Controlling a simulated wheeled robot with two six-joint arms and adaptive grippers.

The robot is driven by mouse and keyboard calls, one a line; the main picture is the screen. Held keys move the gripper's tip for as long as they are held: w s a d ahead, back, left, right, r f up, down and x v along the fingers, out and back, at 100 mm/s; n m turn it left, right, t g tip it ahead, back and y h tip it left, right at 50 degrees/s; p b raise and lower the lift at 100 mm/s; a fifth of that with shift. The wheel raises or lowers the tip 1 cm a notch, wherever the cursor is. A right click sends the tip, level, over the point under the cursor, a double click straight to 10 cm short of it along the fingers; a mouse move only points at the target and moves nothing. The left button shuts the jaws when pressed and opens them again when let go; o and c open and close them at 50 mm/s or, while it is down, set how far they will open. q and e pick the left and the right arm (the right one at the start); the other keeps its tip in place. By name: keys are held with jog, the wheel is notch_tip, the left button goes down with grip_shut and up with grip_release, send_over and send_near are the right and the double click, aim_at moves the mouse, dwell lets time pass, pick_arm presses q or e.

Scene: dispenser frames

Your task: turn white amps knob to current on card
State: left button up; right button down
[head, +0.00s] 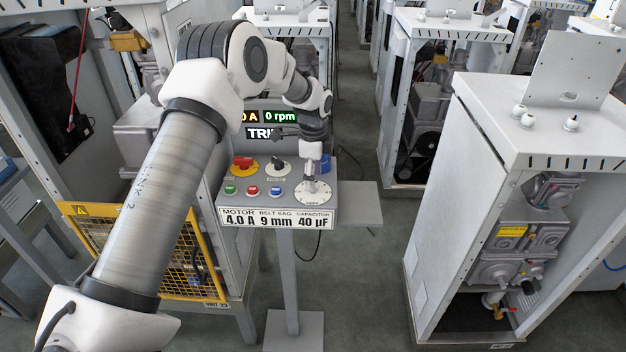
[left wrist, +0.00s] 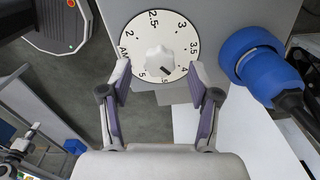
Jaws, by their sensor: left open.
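The white amps knob (left wrist: 159,58) sits at the centre of a round white dial (left wrist: 136,28) marked from about 2 to 5. Its dark mark points to the bottom of the dial, near the label that looks like 4.5. My left gripper (left wrist: 159,70) is open, its fingers apart on both sides of the knob's lower part; contact does not show. In the head view my left gripper (head: 312,180) is over the dial (head: 314,197) and hides most of the knob. The card (head: 275,219) reads 4.0 A, 9 mm and 40 µF. My right gripper is not in view.
The panel has a red switch (head: 243,163), a black selector (head: 277,164) and coloured buttons. A display (head: 280,117) reads 0 rpm. Cabinets (head: 520,180) stand to the right.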

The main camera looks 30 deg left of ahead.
pick_arm(q)
notch_tip(320, 180, up, 10)
jog(key=shift+r, duration=0.15)
